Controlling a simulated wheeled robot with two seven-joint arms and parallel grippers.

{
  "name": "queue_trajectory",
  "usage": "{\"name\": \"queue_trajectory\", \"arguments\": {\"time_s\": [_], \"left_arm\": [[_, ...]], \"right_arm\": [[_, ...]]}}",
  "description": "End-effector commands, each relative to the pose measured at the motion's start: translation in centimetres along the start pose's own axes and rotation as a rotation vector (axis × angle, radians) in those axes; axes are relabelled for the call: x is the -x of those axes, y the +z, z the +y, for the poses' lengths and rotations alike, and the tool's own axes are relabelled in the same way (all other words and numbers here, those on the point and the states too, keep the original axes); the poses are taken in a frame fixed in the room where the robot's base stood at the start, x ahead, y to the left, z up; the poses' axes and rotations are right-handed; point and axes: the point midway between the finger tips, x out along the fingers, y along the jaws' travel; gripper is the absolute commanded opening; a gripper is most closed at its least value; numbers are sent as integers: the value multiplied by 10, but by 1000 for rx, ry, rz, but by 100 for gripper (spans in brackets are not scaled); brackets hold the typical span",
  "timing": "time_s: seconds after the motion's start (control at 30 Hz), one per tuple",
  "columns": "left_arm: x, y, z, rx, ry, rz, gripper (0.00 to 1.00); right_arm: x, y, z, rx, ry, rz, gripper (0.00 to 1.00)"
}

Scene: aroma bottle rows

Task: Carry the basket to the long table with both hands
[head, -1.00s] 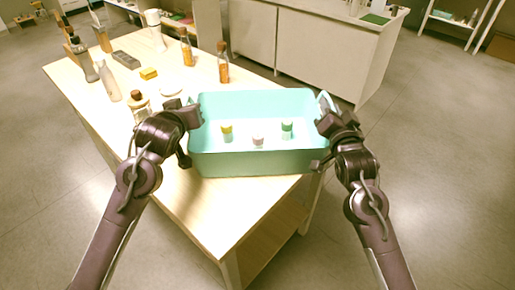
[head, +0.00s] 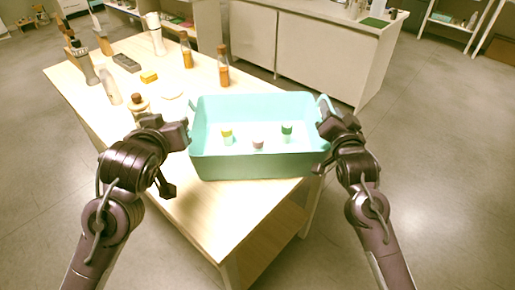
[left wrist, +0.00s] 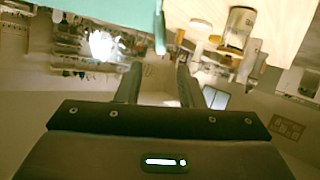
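The teal basket (head: 260,167) is at the near right corner of the light wooden table, its right end past the table edge. It holds three small bottles with a yellow (head: 227,134), a pinkish (head: 258,144) and a green cap (head: 287,132). My left gripper (head: 176,162) is open just left of the basket. In the left wrist view its fingers (left wrist: 158,88) are apart and empty, with the basket (left wrist: 90,8) ahead at upper left. My right gripper (head: 326,142) is at the basket's right end by the handle; its grip is hidden.
The wooden table (head: 215,215) carries amber bottles (head: 223,70), a yellow block (head: 149,77), a dark tray (head: 126,62) and a corked jar (head: 138,106) close to my left arm. A white cabinet (head: 300,48) stands behind. The floor to the right is open.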

Motion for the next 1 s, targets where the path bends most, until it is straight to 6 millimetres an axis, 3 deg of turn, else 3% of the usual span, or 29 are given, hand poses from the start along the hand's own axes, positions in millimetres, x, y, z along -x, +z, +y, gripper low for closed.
{"name": "queue_trajectory", "arguments": {"time_s": [0.27, 0.7, 1.0], "left_arm": [[15, 0, 0, -1, 1, -1, 34], [14, 0, 0, -1, 1, -1, 34], [14, 0, 0, -1, 1, -1, 34]], "right_arm": [[10, 1, 1, 0, 1, -1, 36], [93, 1, 0, 0, 1, -2, 36], [119, 0, 0, 1, 1, 0, 36]]}}
